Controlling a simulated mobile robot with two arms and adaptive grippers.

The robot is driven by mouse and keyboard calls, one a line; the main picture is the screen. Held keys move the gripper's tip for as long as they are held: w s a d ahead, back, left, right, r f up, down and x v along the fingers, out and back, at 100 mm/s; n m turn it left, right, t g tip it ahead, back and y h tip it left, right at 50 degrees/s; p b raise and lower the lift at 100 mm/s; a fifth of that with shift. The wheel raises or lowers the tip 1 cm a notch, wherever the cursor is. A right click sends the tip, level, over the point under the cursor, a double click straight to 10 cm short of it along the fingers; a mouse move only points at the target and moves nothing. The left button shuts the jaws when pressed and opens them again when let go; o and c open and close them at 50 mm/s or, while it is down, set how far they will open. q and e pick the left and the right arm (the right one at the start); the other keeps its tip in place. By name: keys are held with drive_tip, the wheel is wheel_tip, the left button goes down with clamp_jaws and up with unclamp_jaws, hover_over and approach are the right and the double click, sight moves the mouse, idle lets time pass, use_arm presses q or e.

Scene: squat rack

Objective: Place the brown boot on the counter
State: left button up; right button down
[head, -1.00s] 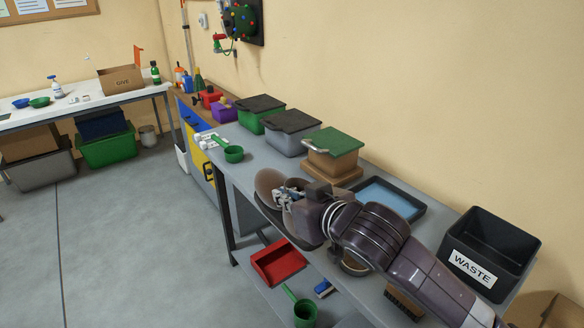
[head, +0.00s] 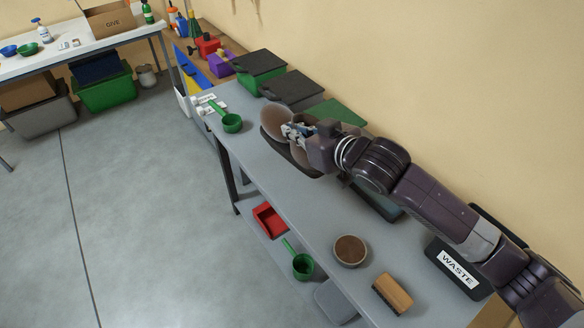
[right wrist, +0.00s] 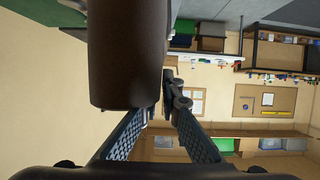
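The brown boot (head: 276,120) is at the end of my right arm in the head view, its dark sole (head: 285,152) facing down. My right gripper (head: 298,131) is shut on it. In the right wrist view the boot's brown shaft (right wrist: 128,60) fills the upper middle, and the fingers (right wrist: 172,85) close together at its edge. The boot shows in front of the boxes at the back of the grey counter (head: 262,172); I cannot tell whether its sole touches the counter. My left gripper is not in view.
A green scoop (head: 232,123) lies left of the boot. Dark-lidded boxes (head: 293,88) stand behind. A round brown-topped item (head: 350,250), a brush (head: 392,293) and a black WASTE bin (head: 458,268) are nearer. The counter's front middle is clear.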

wheel_tip(320, 180, down, 14)
drive_tip(key=p, duration=0.1)
drive_tip(key=shift+p, duration=0.3)
drive_tip(key=shift+w+f, duration=0.1)
drive_tip(key=shift+f, duration=0.2)
drive_tip(key=c, duration=2.2)
unclamp_jaws()
drive_tip(key=shift+o, duration=0.2)
